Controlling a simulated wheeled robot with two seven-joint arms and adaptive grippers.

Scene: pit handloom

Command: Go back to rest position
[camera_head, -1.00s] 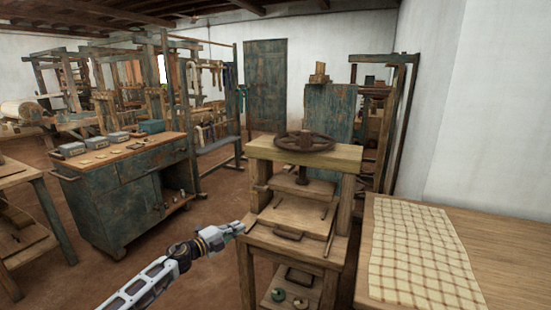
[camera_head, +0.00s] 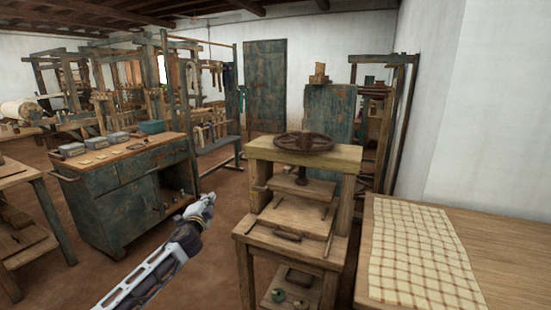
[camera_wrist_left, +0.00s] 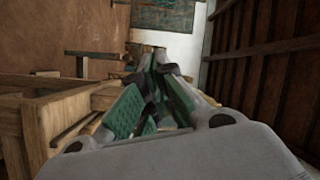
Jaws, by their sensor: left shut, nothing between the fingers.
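My left gripper (camera_head: 209,197) is in the head view, left of the wooden screw press (camera_head: 304,152) and in front of the blue-green cabinet (camera_head: 128,196). It is raised in the air, apart from both, with nothing held. In the left wrist view its fingers (camera_wrist_left: 160,72) are together and empty, with green pads showing. My right gripper is in neither view.
The press has a dark handwheel (camera_head: 304,142) on top and a shelf with small items below. A wooden table (camera_head: 510,260) with a checked cloth (camera_head: 425,255) stands at the right. Wooden loom frames fill the back left. Brown floor (camera_head: 215,265) lies open between cabinet and press.

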